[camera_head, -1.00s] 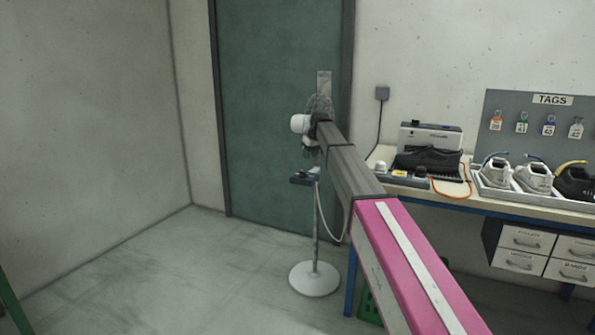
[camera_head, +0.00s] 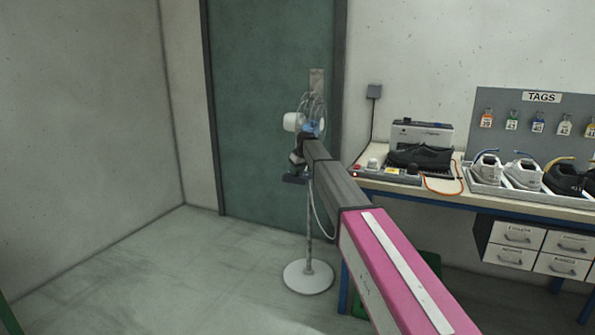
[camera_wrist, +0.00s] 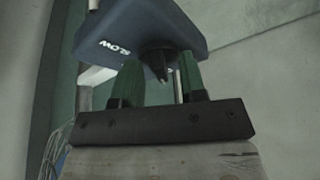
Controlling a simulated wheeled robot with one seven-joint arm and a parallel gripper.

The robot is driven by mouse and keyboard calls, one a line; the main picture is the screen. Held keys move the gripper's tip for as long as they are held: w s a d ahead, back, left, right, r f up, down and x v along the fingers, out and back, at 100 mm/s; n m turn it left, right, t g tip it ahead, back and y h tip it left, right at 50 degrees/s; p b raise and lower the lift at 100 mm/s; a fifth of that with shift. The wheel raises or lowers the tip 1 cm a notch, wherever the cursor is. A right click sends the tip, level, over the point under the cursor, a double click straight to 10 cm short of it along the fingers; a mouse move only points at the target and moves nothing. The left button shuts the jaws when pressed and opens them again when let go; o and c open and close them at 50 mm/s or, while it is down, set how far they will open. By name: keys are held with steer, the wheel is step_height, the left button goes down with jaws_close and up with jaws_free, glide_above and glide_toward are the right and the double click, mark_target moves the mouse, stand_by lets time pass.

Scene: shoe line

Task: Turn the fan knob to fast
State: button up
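The fan stands in front of the green door, with a white motor housing (camera_head: 291,121), a thin pole (camera_head: 309,225) and a round white base (camera_head: 308,277). Its dark blue control box (camera_head: 295,179) is on the pole and fills the top of the wrist view (camera_wrist: 110,30), where "SLOW" is legible. A dark knob (camera_wrist: 156,58) with a pale pointer sticks out of the box. My gripper (camera_wrist: 160,76) is open, its green fingers on either side of the knob's end. I cannot tell whether they touch it. In the head view my arm partly hides the fan head.
A workbench (camera_head: 470,200) on the right holds a grey machine, a dark shoe (camera_head: 420,156) and a tray of shoes (camera_head: 500,188). A tag board (camera_head: 541,97) stands behind. A cable (camera_head: 332,225) hangs beside the pole. The floor at left is clear.

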jaws_close()
